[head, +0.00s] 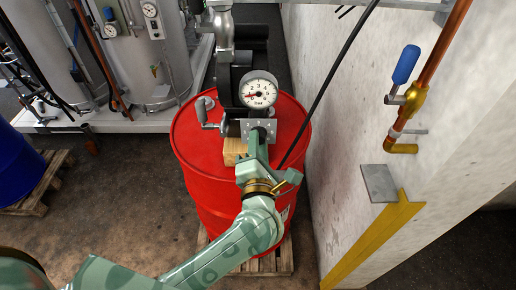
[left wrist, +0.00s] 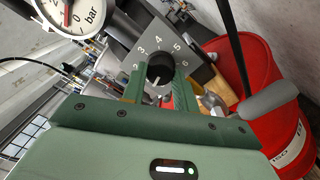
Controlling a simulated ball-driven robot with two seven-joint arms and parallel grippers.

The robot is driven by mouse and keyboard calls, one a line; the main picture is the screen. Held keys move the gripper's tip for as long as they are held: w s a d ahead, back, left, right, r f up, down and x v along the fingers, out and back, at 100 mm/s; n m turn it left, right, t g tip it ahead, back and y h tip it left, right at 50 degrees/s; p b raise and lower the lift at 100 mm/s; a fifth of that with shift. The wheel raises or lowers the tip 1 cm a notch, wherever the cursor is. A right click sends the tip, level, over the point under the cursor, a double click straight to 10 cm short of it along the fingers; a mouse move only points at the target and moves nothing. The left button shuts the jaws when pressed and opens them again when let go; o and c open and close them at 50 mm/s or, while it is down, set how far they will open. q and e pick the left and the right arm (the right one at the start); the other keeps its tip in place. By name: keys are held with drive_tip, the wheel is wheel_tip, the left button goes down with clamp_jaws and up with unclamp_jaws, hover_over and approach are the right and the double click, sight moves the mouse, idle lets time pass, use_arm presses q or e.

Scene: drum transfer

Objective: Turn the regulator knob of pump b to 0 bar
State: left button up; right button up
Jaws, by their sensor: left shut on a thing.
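The black regulator knob (left wrist: 160,68) sits on a grey scale plate (left wrist: 150,32) in the left wrist view. The numbers 2 to 6 show around it; the lower part of the scale is hidden by my gripper. A white mark on the knob points down in that picture. My left gripper (left wrist: 158,84) is shut on the knob, one finger on each side; it also shows in the head view (head: 259,136). The round white pressure gauge (head: 258,90) stands above the plate; its red needle points to the lower left. My right gripper is not in view.
The pump stands on a red drum (head: 190,140) on a wooden pallet (head: 285,262). A black hose (head: 325,85) runs down beside it. A pale wall with a copper pipe and blue-handled valve (head: 406,64) stands at right. Tanks (head: 145,50) stand at back left.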

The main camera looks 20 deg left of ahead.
use_arm(q)
drive_tip(key=shift+n+b, duration=1.5)
drive_tip(key=shift+n, duration=1.5)
drive_tip(key=o, duration=1)
drive_tip(key=shift+w, duration=0.1)
